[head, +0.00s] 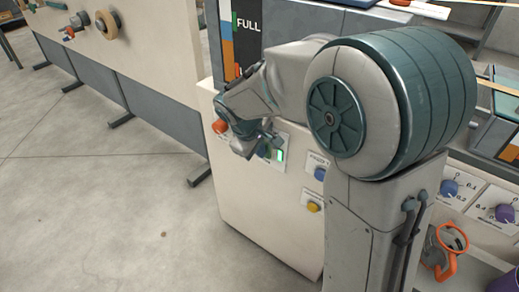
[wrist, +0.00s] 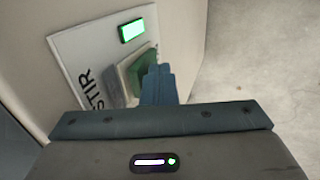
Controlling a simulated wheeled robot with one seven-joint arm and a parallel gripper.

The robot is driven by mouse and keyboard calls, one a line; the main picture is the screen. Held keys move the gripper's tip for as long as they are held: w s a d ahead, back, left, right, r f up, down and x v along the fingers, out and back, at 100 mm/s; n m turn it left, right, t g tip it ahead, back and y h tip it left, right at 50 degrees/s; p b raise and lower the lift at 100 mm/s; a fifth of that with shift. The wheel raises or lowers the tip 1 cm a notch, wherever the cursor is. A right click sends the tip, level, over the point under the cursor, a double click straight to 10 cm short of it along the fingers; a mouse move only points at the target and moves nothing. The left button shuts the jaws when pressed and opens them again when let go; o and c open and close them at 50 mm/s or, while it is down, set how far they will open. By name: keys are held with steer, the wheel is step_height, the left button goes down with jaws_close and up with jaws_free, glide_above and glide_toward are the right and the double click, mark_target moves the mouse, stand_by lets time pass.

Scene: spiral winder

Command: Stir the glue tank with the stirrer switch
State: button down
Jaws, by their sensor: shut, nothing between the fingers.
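The stirrer switch (wrist: 138,72) is a rocker with a green part and a pale part, on a white plate (wrist: 75,48) marked STIR. A small green lamp (wrist: 132,30) above it is lit. My gripper (wrist: 158,72) is shut and empty, with its fingertips at the green part of the switch, covering some of it. I cannot tell whether they touch it. In the head view my gripper (head: 246,146) is in front of the cream cabinet, beside the lit lamp (head: 280,155), and mostly hides the switch.
The cream cabinet (head: 255,210) also carries an orange knob (head: 220,127), a blue button (head: 320,174) and a yellow button (head: 313,207). A gauge marked FULL (head: 247,30) stands above it. The grey floor (head: 120,210) at left is clear.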

steer(key=s+a+r+p, duration=0.2)
steer(key=s+a+r, duration=0.4)
steer(key=s+r, duration=0.1)
steer(key=shift+r, duration=0.45)
steer(key=s+d+r+m+y+p, duration=0.1)
steer(key=s+d+r+m+p, duration=0.4)
steer(key=r+p, duration=0.6)
steer(key=s+d+r+m+y+p, duration=0.2)
steer(key=s+d+r+m+p, duration=0.3)
steer(key=s+d+r+p, duration=0.4)
step_height(320, 180, up, 3)
steer(key=d+p, duration=0.2)
steer(key=p, duration=0.3)
steer(key=shift+g, duration=0.3)
stand_by(2.1)
